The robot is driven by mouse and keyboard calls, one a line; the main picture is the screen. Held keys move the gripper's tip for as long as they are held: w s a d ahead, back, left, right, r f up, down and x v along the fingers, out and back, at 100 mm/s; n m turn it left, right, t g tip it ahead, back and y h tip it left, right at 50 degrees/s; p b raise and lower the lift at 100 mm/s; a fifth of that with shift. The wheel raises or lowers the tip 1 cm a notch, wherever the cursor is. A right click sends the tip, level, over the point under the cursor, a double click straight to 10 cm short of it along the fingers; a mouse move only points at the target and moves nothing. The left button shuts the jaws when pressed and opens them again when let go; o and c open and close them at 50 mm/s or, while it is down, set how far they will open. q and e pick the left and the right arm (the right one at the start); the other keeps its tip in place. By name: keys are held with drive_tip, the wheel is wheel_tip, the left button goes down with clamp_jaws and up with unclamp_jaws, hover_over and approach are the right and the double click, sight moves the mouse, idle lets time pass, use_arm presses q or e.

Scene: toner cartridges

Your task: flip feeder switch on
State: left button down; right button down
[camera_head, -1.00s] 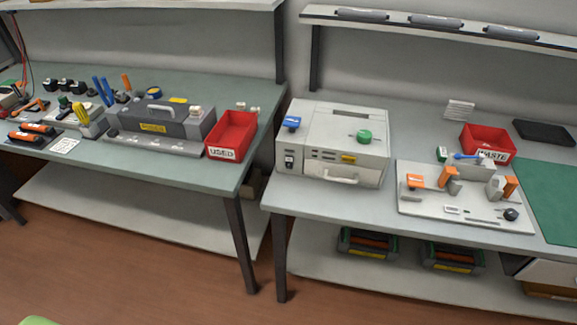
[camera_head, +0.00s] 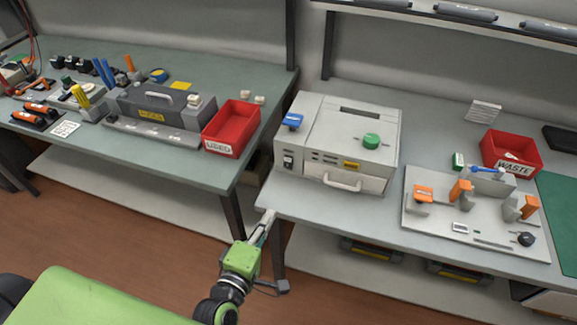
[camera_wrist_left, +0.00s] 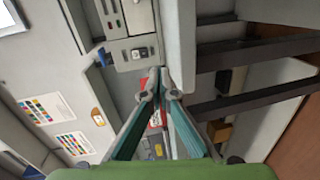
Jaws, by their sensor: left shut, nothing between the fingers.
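The feeder looks to be the light grey box machine (camera_head: 340,140) on the right bench, with a blue knob (camera_head: 292,122) and a green knob (camera_head: 371,141) on top. A small dark switch (camera_head: 288,162) sits at the left of its front face; a switch on a pale panel also shows in the left wrist view (camera_wrist_left: 140,54). I cannot tell its on or off position. My left gripper (camera_head: 268,217) is shut and empty, below and left of the machine near the bench's front corner. Its fingertips meet in the left wrist view (camera_wrist_left: 157,74), apart from the switch. My right gripper is out of view.
A red USED bin (camera_head: 232,130) stands on the left bench, and a red WASTE bin (camera_head: 511,155) at the right. A fixture board (camera_head: 470,222) with orange clamps lies right of the machine. A gap separates the two benches. The strip before the machine is clear.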

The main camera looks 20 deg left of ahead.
use_arm(q)
drive_tip(key=r, duration=0.3)
drive_tip(key=shift+w+a+n+t, duration=0.2)
drive_tip(key=shift+a+n+t, duration=0.1)
drive_tip(key=shift+n, duration=0.1)
drive_tip(key=p, duration=0.3)
approach(288, 166)
drive_tip(key=w, duration=0.6)
drive_tip(key=shift+w+d+f, duration=0.15)
drive_tip(key=shift+w+f, duration=0.25)
